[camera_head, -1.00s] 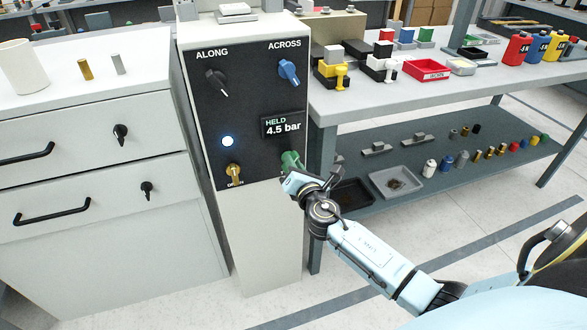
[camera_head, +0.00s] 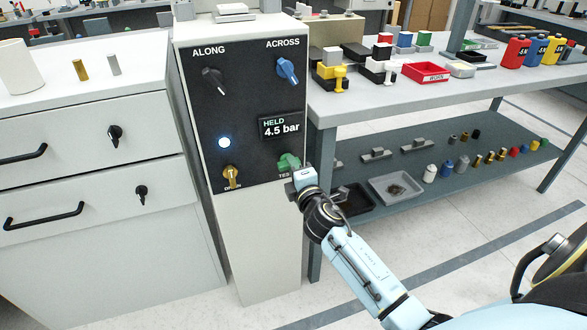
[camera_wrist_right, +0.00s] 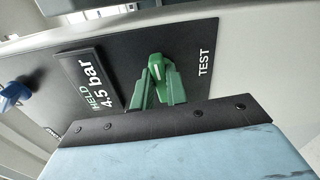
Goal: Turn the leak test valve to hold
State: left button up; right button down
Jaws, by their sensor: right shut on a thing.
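The green leak test valve (camera_head: 287,162) is at the lower right of the black panel, above a partly covered "TEST" label. In the right wrist view the green valve handle (camera_wrist_right: 167,80) stands out from the panel next to the label. My right gripper (camera_head: 296,178) is at the valve and shut on its handle; its fingers are mostly hidden. The display (camera_head: 282,126) reads "HELD 4.5 bar". It also shows in the right wrist view (camera_wrist_right: 92,80). My left gripper is not in view.
The panel also has a black ALONG knob (camera_head: 214,80), a blue ACROSS knob (camera_head: 287,70), a lit round lamp (camera_head: 225,142) and a brass valve (camera_head: 231,175). White drawers (camera_head: 90,100) stand left. A workbench (camera_head: 390,102) with a lower shelf stands right.

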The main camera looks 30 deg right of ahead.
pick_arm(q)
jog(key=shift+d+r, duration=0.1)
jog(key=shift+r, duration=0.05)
pick_arm(e)
jog(key=shift+f+m, duration=0.1)
jog(key=shift+m, duration=0.5)
jog(key=c, duration=1.4)
grip_release()
jog(key=shift+s, duration=0.1)
